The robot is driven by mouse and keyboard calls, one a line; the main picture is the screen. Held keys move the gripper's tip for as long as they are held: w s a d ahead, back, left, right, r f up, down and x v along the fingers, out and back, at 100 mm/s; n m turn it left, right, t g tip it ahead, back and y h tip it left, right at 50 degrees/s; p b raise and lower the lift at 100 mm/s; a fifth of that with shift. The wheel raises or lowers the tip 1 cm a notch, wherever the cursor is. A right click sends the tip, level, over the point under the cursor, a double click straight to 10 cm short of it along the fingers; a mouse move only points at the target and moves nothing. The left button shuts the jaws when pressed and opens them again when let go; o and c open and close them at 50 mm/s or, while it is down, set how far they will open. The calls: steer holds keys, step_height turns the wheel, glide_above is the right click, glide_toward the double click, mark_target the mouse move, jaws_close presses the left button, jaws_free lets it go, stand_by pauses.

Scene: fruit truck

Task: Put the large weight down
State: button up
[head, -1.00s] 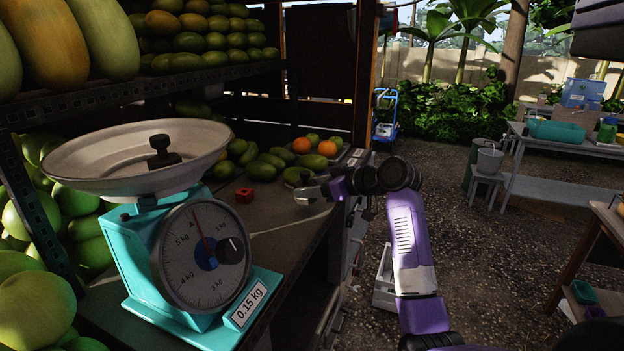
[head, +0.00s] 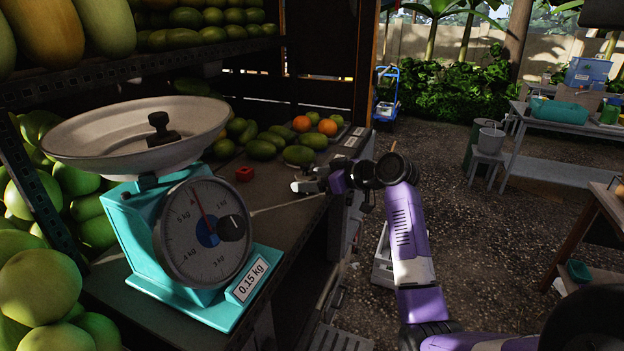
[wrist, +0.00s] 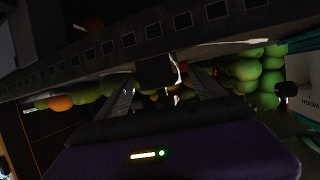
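A dark weight with a knob (head: 160,128) stands upright in the white pan (head: 70,140) of the turquoise scale (head: 140,240). The display reads 0.15 kg. My gripper (head: 309,187) is over the counter's right edge, to the right of the scale and clear of its pan. In the wrist view the two fingers (wrist: 163,92) look apart, with a dark blocky shape (wrist: 154,72) between or beyond them. It is too dark to tell whether this shape is held or which weight it might be.
A red cube (head: 245,174) lies on the counter (head: 265,205) behind the scale. Green mangoes and oranges (head: 301,124) lie farther back. Crowded fruit shelves rise at left. The counter between scale and gripper looks mostly clear.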

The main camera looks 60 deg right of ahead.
steer(key=shift+r, duration=0.1)
steer(key=shift+r, duration=0.15)
steer(key=b+v, duration=0.2)
steer(key=v, duration=1)
steer(key=shift+s, duration=0.1)
